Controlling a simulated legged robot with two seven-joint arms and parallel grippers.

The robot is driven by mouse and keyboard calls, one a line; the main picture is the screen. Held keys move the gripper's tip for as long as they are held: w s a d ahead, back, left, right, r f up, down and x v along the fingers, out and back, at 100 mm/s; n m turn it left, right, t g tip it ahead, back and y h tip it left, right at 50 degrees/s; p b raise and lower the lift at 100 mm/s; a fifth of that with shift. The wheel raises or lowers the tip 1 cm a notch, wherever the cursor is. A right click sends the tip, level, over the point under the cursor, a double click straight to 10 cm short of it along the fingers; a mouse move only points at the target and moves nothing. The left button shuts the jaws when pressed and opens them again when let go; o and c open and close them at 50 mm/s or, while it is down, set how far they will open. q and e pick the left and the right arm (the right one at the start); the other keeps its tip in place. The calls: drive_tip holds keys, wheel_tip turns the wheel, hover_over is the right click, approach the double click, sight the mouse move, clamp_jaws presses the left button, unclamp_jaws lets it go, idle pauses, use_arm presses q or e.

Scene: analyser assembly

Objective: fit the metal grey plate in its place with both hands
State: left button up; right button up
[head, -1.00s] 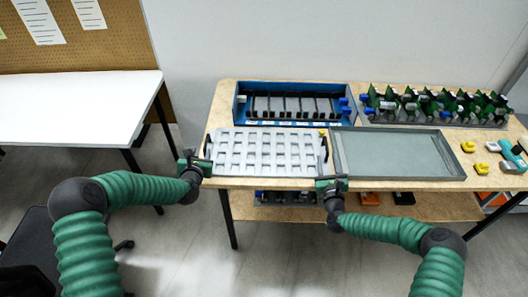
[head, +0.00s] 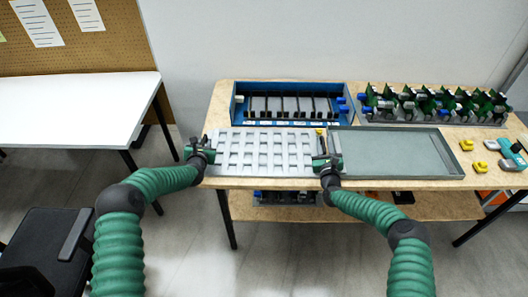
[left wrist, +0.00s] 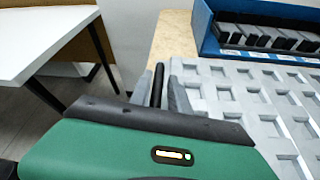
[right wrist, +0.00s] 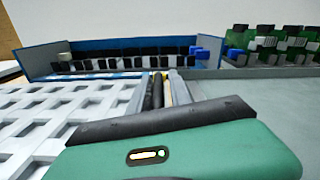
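The metal grey plate (head: 262,152) is a flat light-grey grid of square openings, lying on the wooden table. It also shows in the left wrist view (left wrist: 232,95) and the right wrist view (right wrist: 65,110). It has a black handle at each end. My left gripper (head: 206,147) is at the left end, its grey fingers on both sides of the left handle (left wrist: 158,84), with a gap visible. My right gripper (head: 323,160) is at the right end, its open fingers on both sides of the right handle (right wrist: 156,90). The lower parts of both handles are hidden.
A blue bin (head: 236,104) with dark-and-grey modules stands behind the plate. A shallow grey tray (head: 395,160) lies empty on the right. Green boards in a rack (head: 435,105), yellow pieces (head: 466,145) and a teal tool (head: 512,152) are further right. A white table (head: 75,110) stands left.

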use_arm(q)
drive_tip(key=shift+a, duration=0.1)
clamp_jaws()
use_arm(e)
clamp_jaws()
drive_tip(key=shift+a, duration=0.1)
use_arm(q)
drive_tip(key=shift+f, duration=0.15)
idle(0.4)
